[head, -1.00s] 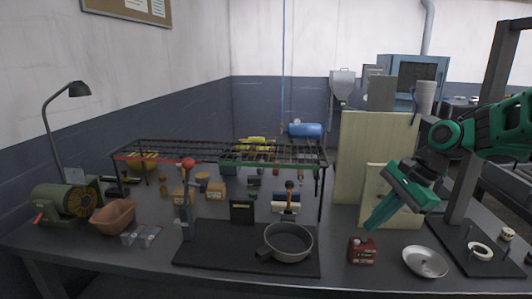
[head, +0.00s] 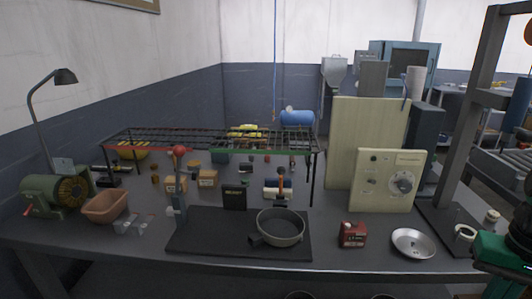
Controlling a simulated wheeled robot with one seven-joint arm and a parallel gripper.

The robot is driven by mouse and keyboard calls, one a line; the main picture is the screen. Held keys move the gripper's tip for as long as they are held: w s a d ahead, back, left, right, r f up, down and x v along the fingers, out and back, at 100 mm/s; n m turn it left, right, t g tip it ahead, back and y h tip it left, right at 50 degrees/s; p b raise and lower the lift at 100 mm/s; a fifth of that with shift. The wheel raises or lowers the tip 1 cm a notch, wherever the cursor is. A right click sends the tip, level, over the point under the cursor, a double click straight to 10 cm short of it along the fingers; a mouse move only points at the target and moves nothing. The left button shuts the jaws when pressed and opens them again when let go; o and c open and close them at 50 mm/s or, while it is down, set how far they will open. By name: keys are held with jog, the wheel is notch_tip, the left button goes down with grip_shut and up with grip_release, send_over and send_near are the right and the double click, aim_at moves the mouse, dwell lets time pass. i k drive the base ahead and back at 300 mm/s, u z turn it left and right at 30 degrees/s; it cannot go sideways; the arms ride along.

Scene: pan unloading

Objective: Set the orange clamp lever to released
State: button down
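The orange clamp lever (head: 281,175) stands roughly upright behind the pan, on a small dark fixture at the back edge of a black mat (head: 195,243). It is small in the head view, and I cannot tell its exact setting. A grey pan (head: 280,228) sits on the mat in front of it. Only green and black parts of my arm show at the lower right edge, far from the lever. My gripper's fingertips are not in view.
A wire rack (head: 215,140) spans the table behind and above the lever. A post with a red ball-topped lever (head: 179,150) stands left of the pan. A red box (head: 352,233), a metal dish (head: 413,243) and a cream panel with a dial (head: 387,181) stand to the right.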

aim_at(281, 171)
jog(key=u, duration=1.95)
jog(key=k, duration=0.8)
jog(key=z, duration=1.55)
jog(key=i, duration=1)
jog(key=u, duration=0.05)
